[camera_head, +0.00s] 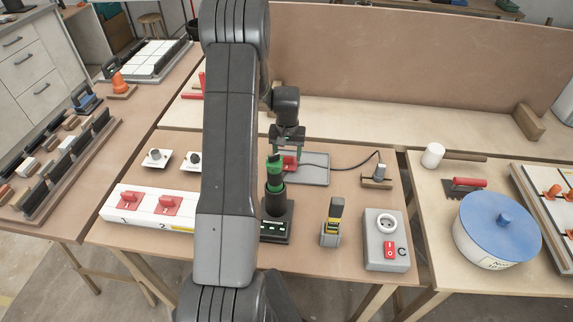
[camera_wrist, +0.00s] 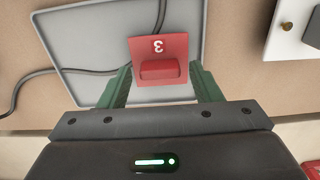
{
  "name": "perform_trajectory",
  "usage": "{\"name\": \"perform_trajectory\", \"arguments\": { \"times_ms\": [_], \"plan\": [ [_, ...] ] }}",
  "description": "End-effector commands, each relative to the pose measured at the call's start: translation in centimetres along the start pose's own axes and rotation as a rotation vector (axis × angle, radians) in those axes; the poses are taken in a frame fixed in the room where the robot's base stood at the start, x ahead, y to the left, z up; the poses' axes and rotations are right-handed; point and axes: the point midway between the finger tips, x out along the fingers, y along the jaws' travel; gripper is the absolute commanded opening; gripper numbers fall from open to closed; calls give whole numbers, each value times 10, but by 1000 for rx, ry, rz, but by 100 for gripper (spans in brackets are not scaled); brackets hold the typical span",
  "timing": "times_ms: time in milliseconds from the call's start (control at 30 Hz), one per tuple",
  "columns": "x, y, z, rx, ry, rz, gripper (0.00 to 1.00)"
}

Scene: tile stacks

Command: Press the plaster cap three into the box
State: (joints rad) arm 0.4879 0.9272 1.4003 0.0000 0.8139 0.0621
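The plaster cap three is a red square plate with a raised grip bar and a "3" (camera_wrist: 160,48). It lies over the grey tray (camera_wrist: 90,35) and also shows in the head view (camera_head: 289,163). My gripper (camera_head: 288,146) is above it, pointing down. In the wrist view, its green fingers (camera_wrist: 161,84) stand on either side of the cap, with gaps beside the grip bar. The white box (camera_head: 122,203) is at front left, with red caps 1 and 2 seated in it. Its right end is hidden behind my arm.
A black post with a green band (camera_head: 275,190) stands in front of the tray. Two white plates (camera_head: 157,158) lie behind the box.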

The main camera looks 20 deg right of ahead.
Motion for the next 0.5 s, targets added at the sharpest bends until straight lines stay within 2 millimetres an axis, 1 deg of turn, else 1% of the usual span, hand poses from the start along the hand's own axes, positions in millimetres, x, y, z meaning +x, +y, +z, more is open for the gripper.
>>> {"name": "perform_trajectory", "arguments": {
  "times_ms": [33,167,200,233,367,500],
  "plan": [
    [0,0,0,0,0,0,48],
    [0,0,0,0,0,0,22],
    [0,0,0,0,0,0,14],
    [0,0,0,0,0,0,12],
    [-2,0,0,0,0,0,12],
    [-8,0,0,0,0,0,12]
  ]
}}
